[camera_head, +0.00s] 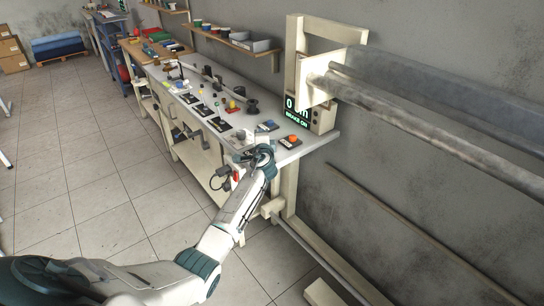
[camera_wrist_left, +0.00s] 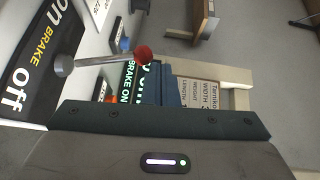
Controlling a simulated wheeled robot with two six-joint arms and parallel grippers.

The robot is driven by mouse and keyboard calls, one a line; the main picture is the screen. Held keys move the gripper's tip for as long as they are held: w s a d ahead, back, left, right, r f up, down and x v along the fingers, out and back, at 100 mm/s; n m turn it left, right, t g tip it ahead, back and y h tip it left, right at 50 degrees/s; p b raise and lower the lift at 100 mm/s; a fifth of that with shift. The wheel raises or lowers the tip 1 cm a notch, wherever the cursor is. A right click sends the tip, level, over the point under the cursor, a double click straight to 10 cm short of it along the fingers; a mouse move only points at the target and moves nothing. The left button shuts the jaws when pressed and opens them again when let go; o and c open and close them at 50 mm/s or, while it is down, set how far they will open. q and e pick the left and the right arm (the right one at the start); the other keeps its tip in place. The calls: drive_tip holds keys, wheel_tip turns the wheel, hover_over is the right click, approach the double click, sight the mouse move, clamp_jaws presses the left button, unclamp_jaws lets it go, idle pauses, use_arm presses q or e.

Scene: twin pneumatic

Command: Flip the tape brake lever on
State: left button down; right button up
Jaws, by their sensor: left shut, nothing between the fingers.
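The brake lever (camera_wrist_left: 100,60) shows in the left wrist view as a metal rod with a red ball knob (camera_wrist_left: 142,53) and a round grey pivot. It lies across the picture, knob to the right. Beside the pivot is a black label (camera_wrist_left: 38,65) reading "on", "BRAKE" and "off". My left gripper (camera_wrist_left: 166,82) is shut and empty, just below the knob in that view; contact cannot be told. In the head view my left gripper (camera_head: 262,155) is at the near end of the bench, where the lever cannot be made out. My right gripper is out of view.
The green display (camera_head: 297,110) reads "BRAKE ON" and stands at the bench's near end. The long bench (camera_head: 222,84) carries several small fittings and dark cards. Metal rollers (camera_head: 430,130) extend right along the wall. The tiled floor (camera_head: 90,150) left of the bench is open.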

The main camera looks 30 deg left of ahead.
use_arm(q)
drive_tip(key=shift+w+a+b, duration=0.35)
drive_tip(key=shift+a+b, duration=0.15)
drive_tip(key=shift+a, duration=0.25)
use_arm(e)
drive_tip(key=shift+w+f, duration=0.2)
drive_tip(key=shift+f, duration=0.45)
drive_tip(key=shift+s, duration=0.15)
